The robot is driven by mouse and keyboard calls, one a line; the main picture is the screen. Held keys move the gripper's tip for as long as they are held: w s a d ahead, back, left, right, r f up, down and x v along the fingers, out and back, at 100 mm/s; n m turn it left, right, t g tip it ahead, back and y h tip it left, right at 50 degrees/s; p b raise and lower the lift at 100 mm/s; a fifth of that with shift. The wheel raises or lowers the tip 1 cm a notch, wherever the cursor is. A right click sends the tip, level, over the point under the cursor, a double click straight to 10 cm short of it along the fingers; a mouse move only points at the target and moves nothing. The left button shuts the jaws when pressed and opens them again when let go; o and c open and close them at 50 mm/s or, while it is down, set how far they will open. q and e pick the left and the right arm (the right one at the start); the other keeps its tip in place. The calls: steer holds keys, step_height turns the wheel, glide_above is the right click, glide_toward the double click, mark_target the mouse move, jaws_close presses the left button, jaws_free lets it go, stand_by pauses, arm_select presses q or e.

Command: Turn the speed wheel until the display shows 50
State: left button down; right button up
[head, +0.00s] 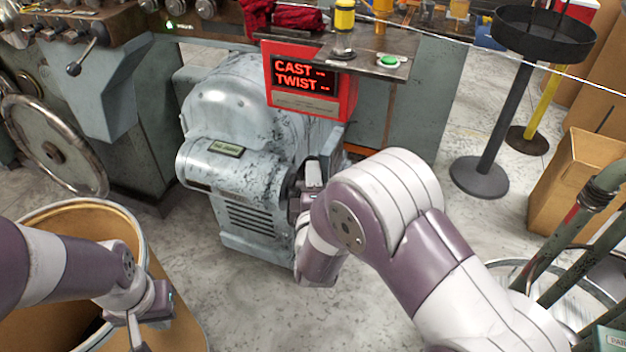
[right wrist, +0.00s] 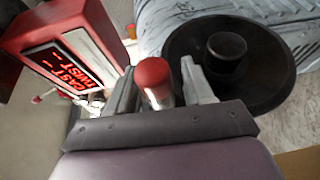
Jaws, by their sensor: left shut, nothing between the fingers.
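The speed wheel (right wrist: 270,75) is a black disc with a raised hub in the right wrist view. A handle with a red top (right wrist: 153,74) stands at its near side. My right gripper (right wrist: 158,75) is open, its two fingers on either side of the handle. In the head view my right gripper (head: 308,180) is at the right side of the grey motor housing (head: 245,100) and hides most of the wheel. A small greenish display (head: 226,148) on the housing is too small to read. My left gripper (head: 138,332) is shut and empty, by the barrel.
A red box (head: 312,103) above the wheel shows CAST and TWIST with dashes. A cardboard barrel (head: 130,215) stands under my left arm. A green button (head: 388,61) is on the bench edge. A black stand (head: 490,150) and cartons (head: 575,185) are at right.

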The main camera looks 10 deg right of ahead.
steer(key=f+p+v, duration=0.1)
steer(key=p+v, duration=0.1)
steer(key=v, duration=1)
steer(key=shift+s+r+p, duration=0.3)
steer(key=shift+s+r, duration=0.05)
steer(key=shift+r, duration=0.05)
steer(key=shift+a, duration=0.2)
